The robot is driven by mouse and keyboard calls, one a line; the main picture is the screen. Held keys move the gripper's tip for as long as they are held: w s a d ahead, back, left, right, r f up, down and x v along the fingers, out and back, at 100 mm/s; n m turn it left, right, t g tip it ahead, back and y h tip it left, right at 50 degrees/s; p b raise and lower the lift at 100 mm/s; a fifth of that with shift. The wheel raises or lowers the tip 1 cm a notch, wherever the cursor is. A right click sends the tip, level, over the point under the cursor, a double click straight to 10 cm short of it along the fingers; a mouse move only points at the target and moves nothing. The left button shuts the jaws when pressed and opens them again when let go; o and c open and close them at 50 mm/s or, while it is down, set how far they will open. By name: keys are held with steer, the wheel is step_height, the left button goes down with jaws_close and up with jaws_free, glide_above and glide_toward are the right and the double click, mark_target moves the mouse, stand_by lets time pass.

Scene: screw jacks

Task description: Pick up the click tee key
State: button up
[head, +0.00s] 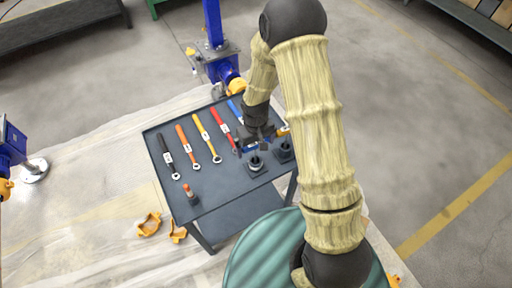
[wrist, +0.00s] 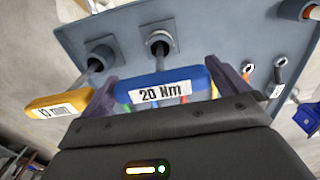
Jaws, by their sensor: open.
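A blue tee-key handle (wrist: 193,80) labelled "20 Nm" lies crosswise between my gripper's fingers in the wrist view. I take it as the click tee key. Its shank runs to a round dark socket (wrist: 160,42) on the cart top. My gripper (wrist: 165,86) is open, with one finger beyond each end of the handle; contact cannot be told. In the head view my gripper (head: 256,144) is over the right part of the cart, with the blue handle mostly hidden beneath it. A second tee key with a yellow-orange handle (wrist: 50,101), labelled "13 mm", stands just left in the wrist view.
The grey cart (head: 225,185) carries a row of wrenches: black (head: 165,153), orange (head: 184,142), yellow (head: 205,132), red (head: 221,124) and blue (head: 234,110). An orange-topped post (head: 188,192) stands near its front left. A blue screw jack (head: 216,50) stands behind.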

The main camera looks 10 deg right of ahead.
steer(key=shift+c, duration=0.2)
steer(key=c, duration=1.1)
steer(key=shift+o, duration=0.2)
steer(key=shift+r, duration=0.1)
step_height(320, 180, up, 10)
steer(key=shift+f+b, duration=0.1)
steer(key=shift+b, duration=0.4)
steer(key=shift+w, duration=0.1)
